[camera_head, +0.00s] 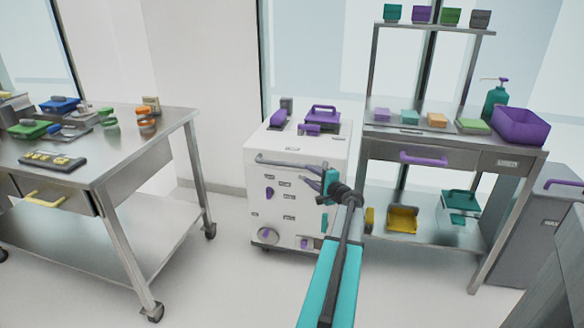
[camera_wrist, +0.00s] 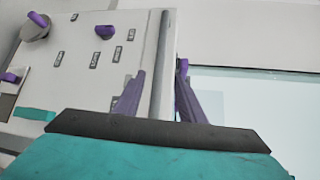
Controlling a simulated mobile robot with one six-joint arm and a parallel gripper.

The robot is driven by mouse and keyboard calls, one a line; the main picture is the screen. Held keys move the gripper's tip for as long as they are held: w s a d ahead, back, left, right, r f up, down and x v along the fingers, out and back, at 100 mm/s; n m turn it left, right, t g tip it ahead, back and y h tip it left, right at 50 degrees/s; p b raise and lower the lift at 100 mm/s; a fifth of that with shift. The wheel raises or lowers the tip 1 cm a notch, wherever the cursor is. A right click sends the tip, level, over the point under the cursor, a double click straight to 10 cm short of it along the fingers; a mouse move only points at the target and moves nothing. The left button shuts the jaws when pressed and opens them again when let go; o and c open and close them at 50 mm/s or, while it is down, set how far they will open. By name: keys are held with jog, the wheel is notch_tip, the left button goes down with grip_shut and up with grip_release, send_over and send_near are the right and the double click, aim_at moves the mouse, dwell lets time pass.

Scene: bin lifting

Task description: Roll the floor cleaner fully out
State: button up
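The floor cleaner (camera_head: 262,190) is a white boxy machine with purple knobs and small dark labels on its front. It stands between two steel tables, and its front also shows in the wrist view (camera_wrist: 85,50). A grey handle bar (camera_head: 280,161) runs across its upper front. My gripper (camera_head: 306,172) is at the right part of this bar. In the wrist view the bar (camera_wrist: 161,60) runs between the two purple-grey fingers. The fingers stand apart, with a narrow gap to the bar on the left. Whether the right finger touches it cannot be told.
A steel table (camera_head: 110,155) with trays and tools stands at the left. A steel workbench (camera_head: 455,143) with a purple bin (camera_head: 521,126) is close on the right. A grey cabinet (camera_head: 530,235) stands beyond it. The floor (camera_head: 235,280) before the cleaner is clear apart from my arm overhead.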

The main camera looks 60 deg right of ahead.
aim_at(294, 167)
jog(key=shift+x, duration=6.8)
grip_shut()
jog(key=shift+w+a, duration=0.1)
jog(key=shift+a, duration=0.3)
jog(key=shift+s+d, duration=0.2)
